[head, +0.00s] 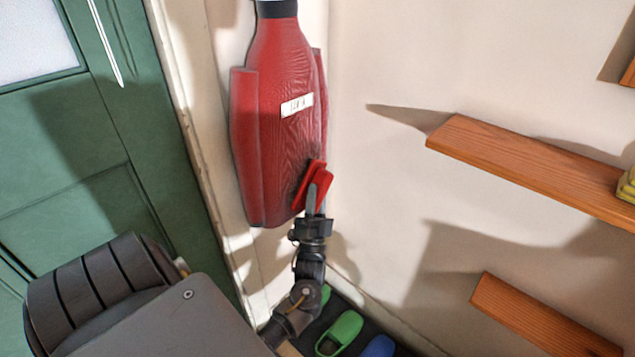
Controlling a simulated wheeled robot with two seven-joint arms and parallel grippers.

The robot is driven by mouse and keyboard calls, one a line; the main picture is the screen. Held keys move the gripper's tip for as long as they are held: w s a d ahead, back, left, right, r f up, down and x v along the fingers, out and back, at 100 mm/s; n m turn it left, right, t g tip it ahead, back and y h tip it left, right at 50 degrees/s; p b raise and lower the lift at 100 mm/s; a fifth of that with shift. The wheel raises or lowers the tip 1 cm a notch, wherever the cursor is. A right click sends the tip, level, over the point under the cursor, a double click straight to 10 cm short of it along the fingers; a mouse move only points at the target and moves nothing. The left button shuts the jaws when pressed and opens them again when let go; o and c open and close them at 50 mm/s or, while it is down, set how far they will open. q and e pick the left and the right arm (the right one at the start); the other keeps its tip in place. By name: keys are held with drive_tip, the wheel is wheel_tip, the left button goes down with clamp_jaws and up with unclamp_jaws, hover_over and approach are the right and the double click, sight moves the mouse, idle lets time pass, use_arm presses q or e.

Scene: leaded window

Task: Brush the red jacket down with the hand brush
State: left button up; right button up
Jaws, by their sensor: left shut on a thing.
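The red jacket (280,101) hangs against the wall in the upper middle of the head view, with a small white label on its front. My left gripper (316,202) is at the jacket's lower right and is shut on the red hand brush (315,178). The brush is tilted and overlaps the jacket's lower right edge; I cannot tell whether its bristles touch the cloth. The gripper's fingers hide part of the brush. My right gripper is not in view.
A green door (78,165) stands at the left. Wooden shelves (535,166) and (540,318) stick out from the right wall. Green (343,330) and blue (379,347) shoes stand on a dark mat below. The wall between jacket and shelves is bare.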

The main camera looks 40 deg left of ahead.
sight(316, 170)
use_arm(q)
drive_tip(key=shift+r+p, duration=2)
drive_tip(key=shift+r, duration=0.1)
wheel_tip(316, 170, up, 4)
drive_tip(key=p, duration=0.4)
drive_tip(key=shift+r, duration=0.1)
drive_tip(key=shift+d+f+b, duration=0.1)
drive_tip(key=shift+f+b, duration=1.55)
drive_tip(key=shift+f, duration=0.5)
drive_tip(key=shift+f, duration=0.1)
